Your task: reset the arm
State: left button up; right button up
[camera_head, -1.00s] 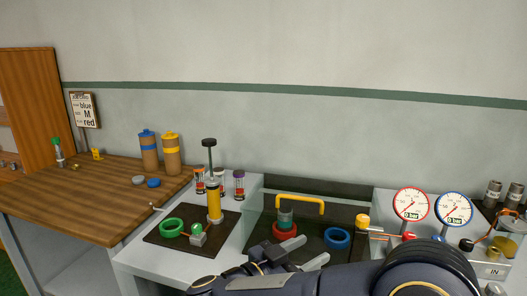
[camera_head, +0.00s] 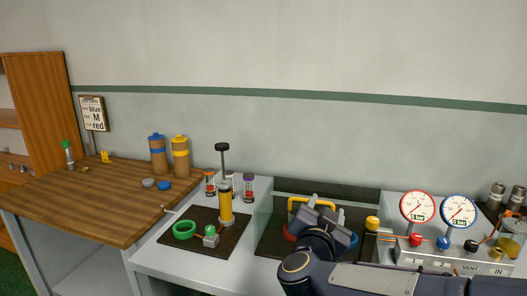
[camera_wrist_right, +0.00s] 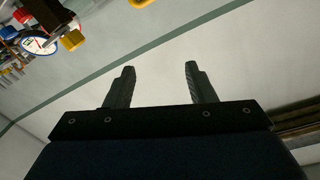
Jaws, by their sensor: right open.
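My right gripper (camera_head: 326,208) is raised in front of the dark recessed bay on the right part of the bench in the head view. In the right wrist view its two fingers (camera_wrist_right: 159,77) stand wide apart with nothing between them, pointing toward the wall. Behind it, the yellow handle (camera_head: 312,202) shows partly, and the blue ring (camera_head: 353,240) and red ring (camera_head: 289,235) are mostly hidden by the gripper and forearm. My left gripper is not in view.
Right of my arm are a red gauge (camera_head: 417,206) and a blue gauge (camera_head: 459,211) on a valve panel. To the left, a dark mat (camera_head: 190,254) holds a green ring (camera_head: 185,229) and a yellow pump (camera_head: 225,207). A wooden counter (camera_head: 100,205) lies farther left.

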jog(key=s+d+r+n+y+p, duration=0.25)
jog(key=s+n+y, duration=0.35)
jog(key=s+y, duration=0.3)
jog(key=s+d+f+g, duration=0.2)
jog(key=s+f+g, duration=0.3)
jog(key=s+f, duration=0.3)
jog(key=s+d+f+n+g+y+p, duration=0.1)
jog(key=s+f+g, duration=0.5)
jog(key=s, duration=0.7)
jog(key=shift+s+d+f+p, duration=0.2)
jog(key=shift+d+f+p, duration=0.1)
jog(key=shift+d+f, duration=0.6)
